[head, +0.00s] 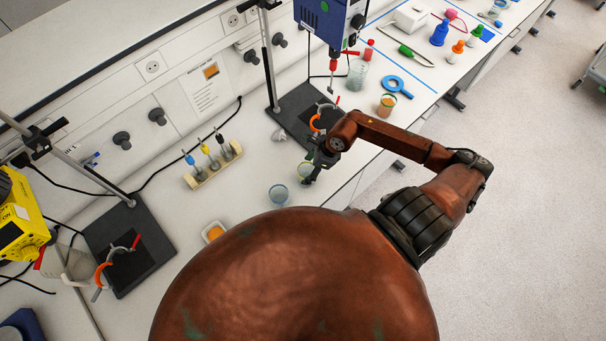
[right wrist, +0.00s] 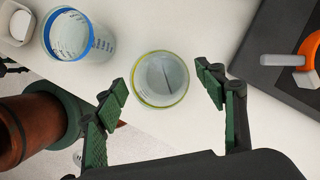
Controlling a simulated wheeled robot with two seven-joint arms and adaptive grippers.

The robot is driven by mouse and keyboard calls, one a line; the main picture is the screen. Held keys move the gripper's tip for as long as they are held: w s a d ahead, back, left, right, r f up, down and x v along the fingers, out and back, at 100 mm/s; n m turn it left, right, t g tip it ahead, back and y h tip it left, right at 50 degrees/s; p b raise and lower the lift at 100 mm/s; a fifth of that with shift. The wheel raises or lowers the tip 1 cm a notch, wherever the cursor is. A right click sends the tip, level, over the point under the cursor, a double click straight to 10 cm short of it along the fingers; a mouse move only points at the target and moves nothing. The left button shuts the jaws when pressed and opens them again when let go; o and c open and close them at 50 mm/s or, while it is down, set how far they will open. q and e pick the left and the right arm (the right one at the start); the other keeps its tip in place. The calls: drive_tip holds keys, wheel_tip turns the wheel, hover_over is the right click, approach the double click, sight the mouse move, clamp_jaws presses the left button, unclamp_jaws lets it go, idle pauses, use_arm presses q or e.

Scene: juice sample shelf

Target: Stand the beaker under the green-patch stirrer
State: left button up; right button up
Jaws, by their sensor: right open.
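A clear beaker with a yellow-green rim (right wrist: 160,78) stands on the bench between the parted fingers of my open right gripper (right wrist: 164,86). In the head view this beaker (head: 304,170) is partly hidden by the right gripper (head: 313,169). An orange clamp (head: 315,123) lies on that plate. My left gripper is not in view.
A blue-rimmed beaker (head: 278,194) stands close to the left; it also shows in the right wrist view (right wrist: 75,36). Another beaker (head: 357,74) and an orange-filled one (head: 387,104) stand right of the stirrer. A yellow stirrer (head: 18,222) stands far left.

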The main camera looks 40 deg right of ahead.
drive_tip(key=b+v, duration=0.1)
drive_tip(key=v, duration=0.4)
drive_tip(key=shift+r, duration=0.2)
drive_tip(key=shift+a, duration=0.1)
